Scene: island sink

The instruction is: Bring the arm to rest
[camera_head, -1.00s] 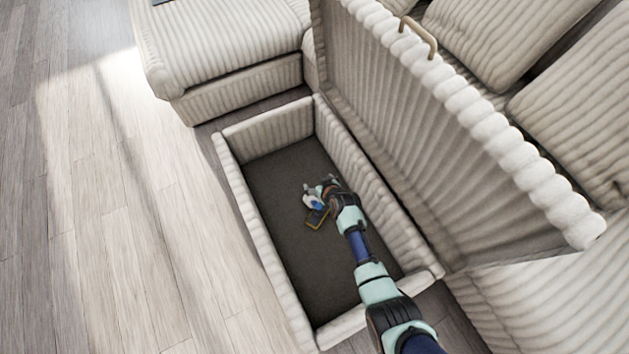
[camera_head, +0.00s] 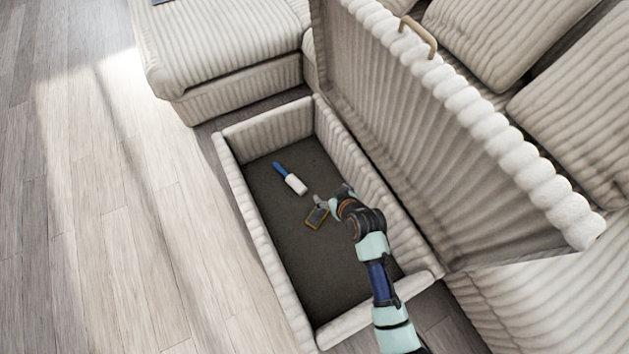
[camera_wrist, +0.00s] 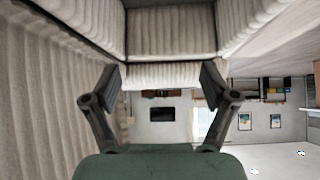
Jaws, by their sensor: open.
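My gripper (camera_head: 333,196) is inside the open storage box of the sofa, near its right long wall, above the dark floor. In the wrist view my gripper (camera_wrist: 163,88) has its two fingers spread wide with nothing between them. A lint roller (camera_head: 291,179) with a blue handle and white roll lies on the box floor, up and left of my gripper and apart from it. A small dark item with a yellow edge (camera_head: 316,217) lies on the floor close below my gripper; I cannot tell whether they touch.
The storage box (camera_head: 247,214) has padded ribbed walls around my arm. The raised lid (camera_head: 430,130) with a wooden handle (camera_head: 418,36) stands along the right side. The wooden floor (camera_head: 110,220) on the left is clear. Sofa cushions fill the upper right.

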